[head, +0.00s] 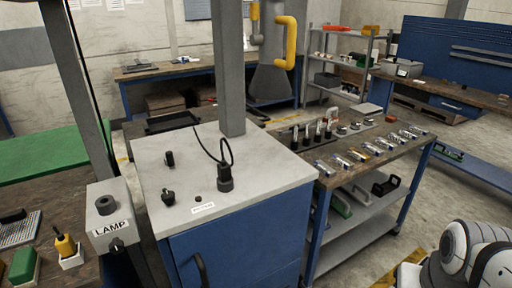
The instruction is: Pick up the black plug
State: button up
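Several black pieces are on the pale top of the blue cabinet (255,170). A black cylinder with a looping black cable (225,184) stands near the middle, beside the grey post. A black knob-like piece (168,197) is at the front left, and a small upright black piece (169,159) is behind it. My gripper is not in view; white rounded arm links show at the lower right.
A grey post (229,70) rises at the cabinet top's back edge. A grey box marked LAMP (107,216) stands left of the cabinet. A cart (385,155) with several small items stands at the right. Open floor (455,190) lies beyond the cart.

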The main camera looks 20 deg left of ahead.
aim_at(224, 169)
jog(key=u, duration=0.6)
jog(key=i, duration=1)
jog(key=u, duration=0.5)
jog(key=k, duration=0.95)
jog(key=u, duration=0.15)
jog(key=i, duration=0.95)
jog(key=z, duration=0.05)
